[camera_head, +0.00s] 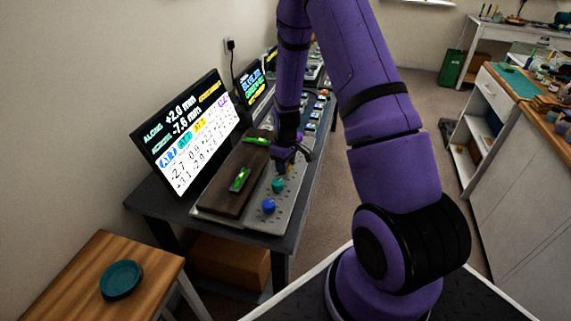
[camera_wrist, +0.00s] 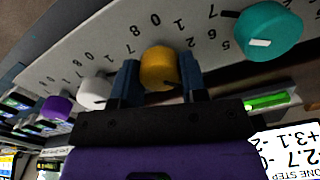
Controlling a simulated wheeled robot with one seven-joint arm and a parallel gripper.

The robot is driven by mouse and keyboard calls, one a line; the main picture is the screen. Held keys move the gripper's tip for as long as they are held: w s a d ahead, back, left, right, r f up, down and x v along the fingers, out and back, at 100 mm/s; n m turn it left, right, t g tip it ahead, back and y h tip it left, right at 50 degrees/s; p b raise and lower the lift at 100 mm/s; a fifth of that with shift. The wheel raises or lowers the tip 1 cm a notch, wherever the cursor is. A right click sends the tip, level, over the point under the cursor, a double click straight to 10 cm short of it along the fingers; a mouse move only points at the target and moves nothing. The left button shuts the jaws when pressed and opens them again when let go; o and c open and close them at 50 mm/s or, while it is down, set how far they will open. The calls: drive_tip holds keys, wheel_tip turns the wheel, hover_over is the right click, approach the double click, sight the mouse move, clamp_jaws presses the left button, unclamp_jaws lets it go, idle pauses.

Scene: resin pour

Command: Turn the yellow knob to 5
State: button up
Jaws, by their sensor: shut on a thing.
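The yellow knob (camera_wrist: 159,68) shows in the wrist view on a light grey panel (camera_wrist: 113,28), with printed numbers around it. My gripper (camera_wrist: 160,80) has one finger on each side of the knob and is shut on it. The knob's pointer mark is not visible, so I cannot tell its setting. In the head view my gripper (camera_head: 290,158) is down at the panel (camera_head: 295,200), behind the teal knob, and hides the yellow knob.
A teal knob (camera_wrist: 269,30) sits on one side of the yellow knob, and a white knob (camera_wrist: 95,91) and a purple knob (camera_wrist: 57,108) on the other. A blue knob (camera_head: 268,206) is nearest the front. A screen (camera_head: 190,132) stands behind the panel.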

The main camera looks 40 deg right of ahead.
drive_tip(key=m, duration=0.4)
drive_tip(key=shift+m, duration=0.3)
drive_tip(key=m, duration=0.3)
drive_tip(key=shift+m, duration=0.3)
drive_tip(key=m, duration=0.3)
drive_tip(key=shift+m, duration=2.3)
drive_tip(key=o, duration=0.9)
